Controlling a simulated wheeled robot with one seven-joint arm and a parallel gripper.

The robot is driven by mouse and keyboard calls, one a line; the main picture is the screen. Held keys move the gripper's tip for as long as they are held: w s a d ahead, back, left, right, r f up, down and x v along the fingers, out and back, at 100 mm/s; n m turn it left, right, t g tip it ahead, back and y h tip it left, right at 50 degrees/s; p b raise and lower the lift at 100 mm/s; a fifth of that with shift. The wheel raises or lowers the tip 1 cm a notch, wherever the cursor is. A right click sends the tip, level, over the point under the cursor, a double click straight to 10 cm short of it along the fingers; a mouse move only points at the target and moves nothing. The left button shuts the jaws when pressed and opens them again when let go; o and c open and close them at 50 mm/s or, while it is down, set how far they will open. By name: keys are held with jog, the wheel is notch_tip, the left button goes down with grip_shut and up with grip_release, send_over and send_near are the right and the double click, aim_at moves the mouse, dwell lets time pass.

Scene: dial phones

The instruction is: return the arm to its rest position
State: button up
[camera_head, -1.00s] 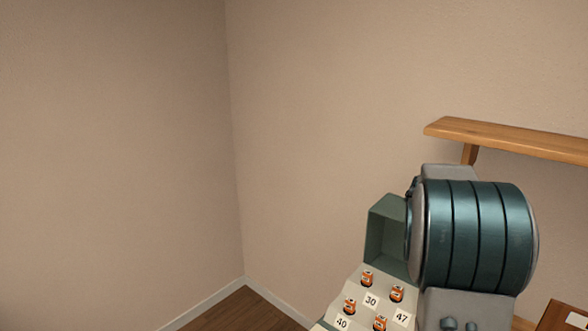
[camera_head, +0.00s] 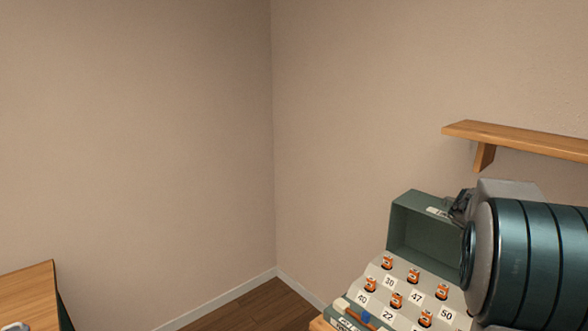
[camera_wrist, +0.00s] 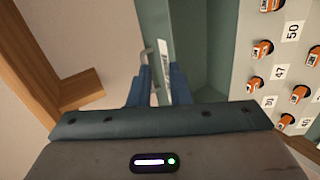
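My arm (camera_head: 540,262), a teal banded cylinder, fills the lower right of the head view. Beyond the fingertips are a grey hook-like part and a white label. In the head view the gripper is mostly hidden by the arm and sits at the right end of a green open box (camera_head: 415,232). Whether it touches the box I cannot tell.
A pale sloped panel (camera_head: 402,283) in front of the box carries several orange-and-black pieces and number labels; it also shows in the wrist view (camera_wrist: 245,60). A wooden shelf (camera_head: 515,138) is on the wall. A wooden tabletop (camera_head: 30,295) is at lower left. Bare floor lies between.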

jog(key=s+a+f+m+g+y, duration=0.1)
jog(key=s+a+f+m+y, duration=0.1)
jog(key=s+a, duration=0.8)
jog(key=s+a+f+m+g+y, duration=0.1)
jog(key=s+a+f+m+y, duration=0.1)
jog(key=s+a, duration=0.7)
jog(key=s+a+f+m+g+y, duration=0.2)
jog(key=s+a+f+m+y, duration=0.1)
jog(key=s+a, duration=0.7)
jog(key=a+f+y, duration=0.1)
jog(key=a+y, duration=0.1)
jog(key=a, duration=0.1)
jog(key=shift+s, duration=0.35)
